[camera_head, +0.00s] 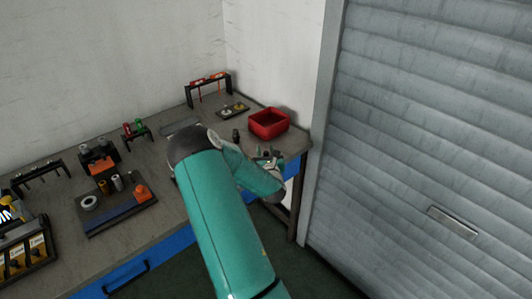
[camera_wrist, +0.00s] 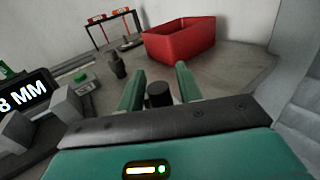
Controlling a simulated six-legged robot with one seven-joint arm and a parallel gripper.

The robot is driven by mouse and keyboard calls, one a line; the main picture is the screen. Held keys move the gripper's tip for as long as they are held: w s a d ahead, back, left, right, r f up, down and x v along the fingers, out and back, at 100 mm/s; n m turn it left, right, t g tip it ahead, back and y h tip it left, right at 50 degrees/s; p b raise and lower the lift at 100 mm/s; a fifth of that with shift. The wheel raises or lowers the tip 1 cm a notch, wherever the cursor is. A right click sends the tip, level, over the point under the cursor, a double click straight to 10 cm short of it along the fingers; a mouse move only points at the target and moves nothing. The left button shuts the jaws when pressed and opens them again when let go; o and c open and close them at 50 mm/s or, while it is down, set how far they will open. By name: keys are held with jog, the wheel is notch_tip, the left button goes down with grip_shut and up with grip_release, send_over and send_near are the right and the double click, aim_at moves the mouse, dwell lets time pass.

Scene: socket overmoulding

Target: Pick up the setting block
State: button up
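My gripper (camera_wrist: 159,76) reaches over the right end of the workbench, with its two teal fingers apart. In the wrist view a short dark cylinder (camera_wrist: 158,95) shows between the fingers, with small gaps at its sides. I cannot tell whether it stands on the bench or belongs to the gripper. No part is clearly marked as the setting block. Grey blocks (camera_wrist: 66,103) stand at the left by a black display reading "8 MM" (camera_wrist: 24,92). In the head view my arm hides much of this area.
A red bin (camera_head: 268,123) stands at the bench's back right corner; a dark upright post (camera_wrist: 118,66) is left of it. A rack with red-handled tools (camera_head: 208,80) is at the back. A blue-edged tray (camera_head: 120,213) lies left. A grey shutter (camera_head: 430,130) is at right.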

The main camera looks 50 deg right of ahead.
jog(key=shift+o, duration=0.7)
jog(key=shift+s+a, duration=0.15)
jog(key=shift+a, duration=0.05)
jog(key=v, duration=1.3)
jog(key=shift+o, duration=0.2)
jog(key=shift+s+a, duration=0.1)
jog(key=shift+a, duration=0.05)
